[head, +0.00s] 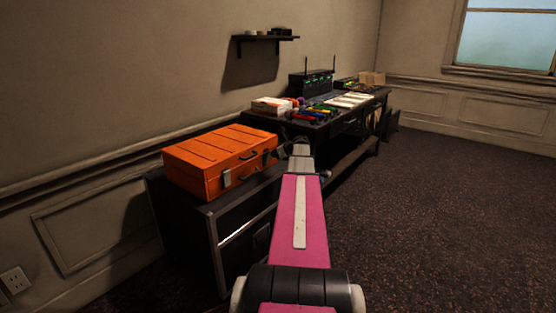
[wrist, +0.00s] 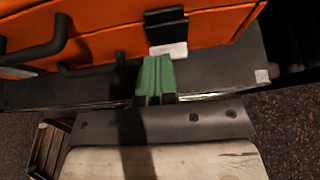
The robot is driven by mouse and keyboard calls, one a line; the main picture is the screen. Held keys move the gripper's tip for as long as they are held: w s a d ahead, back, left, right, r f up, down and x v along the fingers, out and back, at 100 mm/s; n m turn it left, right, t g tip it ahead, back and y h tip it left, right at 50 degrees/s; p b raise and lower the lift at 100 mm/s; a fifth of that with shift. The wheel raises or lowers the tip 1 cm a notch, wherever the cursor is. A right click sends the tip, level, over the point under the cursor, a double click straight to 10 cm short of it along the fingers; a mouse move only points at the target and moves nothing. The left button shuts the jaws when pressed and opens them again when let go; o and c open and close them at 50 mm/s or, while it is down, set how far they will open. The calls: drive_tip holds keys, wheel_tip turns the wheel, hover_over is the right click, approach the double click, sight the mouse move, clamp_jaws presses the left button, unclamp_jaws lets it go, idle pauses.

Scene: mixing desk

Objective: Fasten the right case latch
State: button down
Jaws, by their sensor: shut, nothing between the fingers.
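The orange case (head: 218,158) sits closed on a dark cabinet, and its front face fills the top of the wrist view (wrist: 110,40). The right latch (wrist: 167,27) is a black piece on that face, with a pale plate (wrist: 168,50) just below it. I cannot tell whether the latch is fastened. My gripper (wrist: 155,72) has green fingers, shut and empty, with tips just below and slightly left of the pale plate. I cannot tell whether they touch it. In the head view my arm hides the fingertips. The left latch (head: 226,178) shows in the head view.
A black handle (wrist: 45,40) sticks out from the case left of my fingers. The cabinet (head: 183,205) has a narrow front edge below the case. Behind is a desk (head: 340,113) with colourful items, and a wall shelf (head: 265,38) above. The carpet at right is clear.

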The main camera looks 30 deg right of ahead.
drive_tip(key=shift+w+a+r+g, duration=0.2)
drive_tip(key=shift+w+r+g, duration=0.15)
drive_tip(key=shift+g, duration=0.25)
drive_tip(key=shift+r, duration=0.15)
drive_tip(key=shift+r, duration=0.6)
drive_tip(key=v, duration=1.3)
drive_tip(key=shift+s+f, duration=0.25)
